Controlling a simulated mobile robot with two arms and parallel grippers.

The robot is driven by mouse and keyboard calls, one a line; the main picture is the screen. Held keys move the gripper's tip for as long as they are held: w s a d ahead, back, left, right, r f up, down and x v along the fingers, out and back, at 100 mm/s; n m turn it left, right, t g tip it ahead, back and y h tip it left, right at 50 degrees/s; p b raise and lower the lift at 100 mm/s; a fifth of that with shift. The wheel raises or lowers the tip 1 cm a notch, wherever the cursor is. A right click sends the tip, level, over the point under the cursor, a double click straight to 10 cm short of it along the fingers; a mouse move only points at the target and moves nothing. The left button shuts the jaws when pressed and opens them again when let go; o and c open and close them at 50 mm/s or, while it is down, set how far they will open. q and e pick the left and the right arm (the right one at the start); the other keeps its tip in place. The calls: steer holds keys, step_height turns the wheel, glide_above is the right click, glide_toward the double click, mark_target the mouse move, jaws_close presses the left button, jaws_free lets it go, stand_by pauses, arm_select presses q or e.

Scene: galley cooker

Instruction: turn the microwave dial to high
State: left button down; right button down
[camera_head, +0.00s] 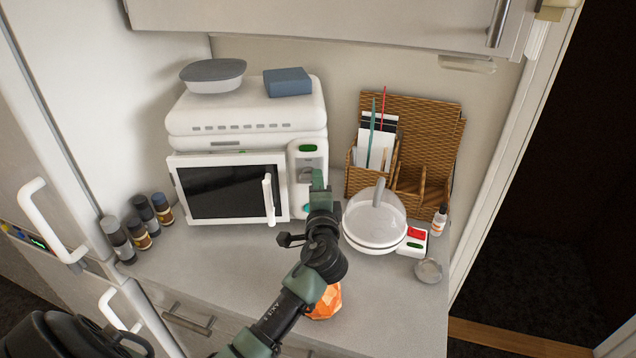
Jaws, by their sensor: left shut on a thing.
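The white microwave (180,171) stands at the back of the counter with its dark-windowed door shut. Its narrow control panel (308,157) is on the right side, with a green mark near the top. My left gripper (317,181) reaches up to this panel and is shut on the dial (305,175). The gripper and wrist hide most of the dial and the lower panel, so I cannot read the dial's setting. My right gripper is not in view.
A lidded white pan (374,232) stands close to the right of my wrist, before a wicker organiser (424,135). An orange faceted object (326,302) lies under my arm. Several spice jars (139,232) stand left.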

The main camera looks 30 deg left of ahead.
arm_select(q)
steer(key=c, duration=1.3)
jaws_free()
steer(key=shift+a, duration=0.15)
steer(key=b+v, duration=0.2)
steer(key=v, duration=0.5)
steer(key=shift+s+d, duration=0.25)
steer(key=shift+s, duration=0.1)
